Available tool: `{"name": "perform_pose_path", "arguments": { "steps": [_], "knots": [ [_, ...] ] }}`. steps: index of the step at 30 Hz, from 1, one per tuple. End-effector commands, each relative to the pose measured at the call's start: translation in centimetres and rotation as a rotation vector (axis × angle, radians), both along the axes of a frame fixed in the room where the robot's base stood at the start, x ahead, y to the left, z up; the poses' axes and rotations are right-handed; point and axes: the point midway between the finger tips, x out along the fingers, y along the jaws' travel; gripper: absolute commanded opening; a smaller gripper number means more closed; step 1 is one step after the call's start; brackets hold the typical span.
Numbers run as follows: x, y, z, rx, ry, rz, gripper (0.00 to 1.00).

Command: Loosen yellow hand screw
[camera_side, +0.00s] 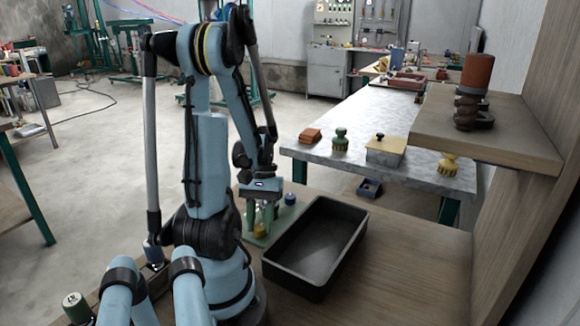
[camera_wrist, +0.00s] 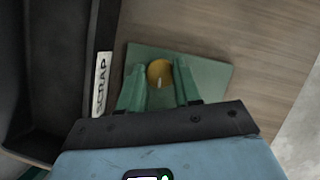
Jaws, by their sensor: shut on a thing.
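The yellow hand screw (camera_wrist: 159,72) shows in the wrist view as a round yellow head over a green plate (camera_wrist: 208,75). The two green fingers of my gripper (camera_wrist: 161,78) stand on either side of it and are shut on it. In the side view, my gripper (camera_side: 262,212) points down at the wooden bench, with the yellow screw (camera_side: 261,230) low between its fingers. The lower part of the screw is hidden.
A black tray (camera_side: 272,270) stands just right of my gripper; the wrist view shows its SCRAP label (camera_wrist: 102,85). A blue knob (camera_side: 290,198) is close behind. A metal table (camera_side: 370,110) holds a green knob (camera_side: 340,139), a yellow knob (camera_side: 448,165) and a box (camera_side: 386,150).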

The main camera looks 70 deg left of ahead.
Motion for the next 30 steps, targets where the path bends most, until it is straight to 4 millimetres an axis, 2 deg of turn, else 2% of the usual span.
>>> {"name": "perform_pose_path", "arguments": {
  "steps": [7,8,12,23,30],
  "knots": [
    [0.0,0.0,0.0,0.001,-0.001,-0.001,0.03],
    [0.0,0.0,0.0,0.001,-0.001,-0.001,0.36],
    [0.0,0.0,0.0,0.001,-0.001,-0.002,0.58],
    [0.0,0.1,0.2,0.001,-0.001,-0.002,0.59],
    [0.3,0.8,2.1,0.001,-0.001,-0.002,0.59]
  ]
}}
